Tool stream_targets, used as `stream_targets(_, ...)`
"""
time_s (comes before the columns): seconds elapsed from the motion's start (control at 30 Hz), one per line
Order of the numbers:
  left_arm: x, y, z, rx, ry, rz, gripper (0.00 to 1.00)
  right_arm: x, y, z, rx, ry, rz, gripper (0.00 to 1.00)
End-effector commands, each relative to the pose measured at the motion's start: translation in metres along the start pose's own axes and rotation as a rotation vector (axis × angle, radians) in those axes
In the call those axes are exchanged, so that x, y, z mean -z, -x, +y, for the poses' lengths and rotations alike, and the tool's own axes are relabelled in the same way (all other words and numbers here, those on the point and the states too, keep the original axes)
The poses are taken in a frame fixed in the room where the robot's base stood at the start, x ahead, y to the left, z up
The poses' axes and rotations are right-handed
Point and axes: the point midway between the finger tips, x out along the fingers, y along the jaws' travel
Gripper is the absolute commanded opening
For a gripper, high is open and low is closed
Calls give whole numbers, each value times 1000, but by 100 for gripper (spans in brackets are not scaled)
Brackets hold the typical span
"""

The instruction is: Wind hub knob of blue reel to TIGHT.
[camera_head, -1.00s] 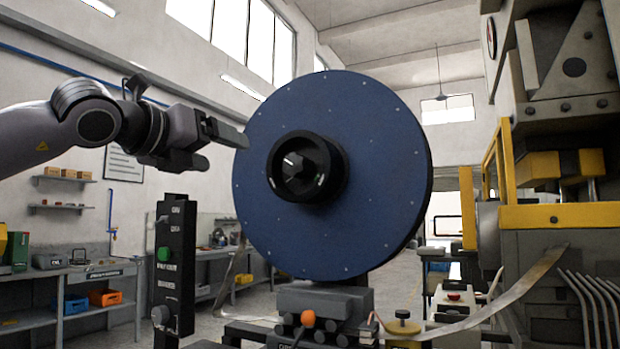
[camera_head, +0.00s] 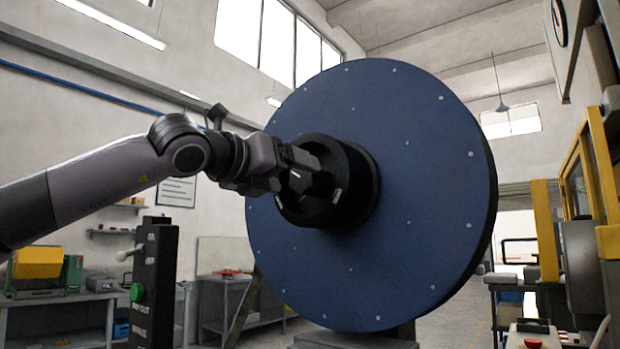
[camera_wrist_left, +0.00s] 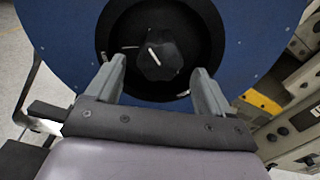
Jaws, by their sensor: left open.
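The blue reel (camera_head: 420,180) is a large upright disc with a thick black hub ring (camera_head: 362,185) at its centre. The dark hub knob (camera_head: 312,184) sits inside the ring; in the left wrist view the knob (camera_wrist_left: 160,52) is faceted and bears a white line. White marks show on the ring around it. My left gripper (camera_head: 290,170) is at the hub's left front in the head view. In the left wrist view its fingers (camera_wrist_left: 158,82) are open, one on each side below the knob, with nothing between them. No TIGHT lettering is legible. My right gripper is out of view.
A black control post (camera_head: 155,280) with a green button stands left of the reel. A workbench (camera_head: 60,310) is behind it. A machine with a yellow frame (camera_head: 590,190) stands at the right. Open space lies in front of the reel.

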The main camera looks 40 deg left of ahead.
Motion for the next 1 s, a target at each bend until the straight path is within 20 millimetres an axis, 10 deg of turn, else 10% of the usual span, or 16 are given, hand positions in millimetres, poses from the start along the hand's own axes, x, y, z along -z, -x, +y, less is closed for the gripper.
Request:
stream_targets(0.33,-1,-44,0,-1,1,2,82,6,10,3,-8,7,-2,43)
stream_targets(0.77,0,-53,0,1,1,0,82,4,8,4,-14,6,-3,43)
stream_targets(1.0,0,-52,0,1,1,1,27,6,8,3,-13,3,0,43)
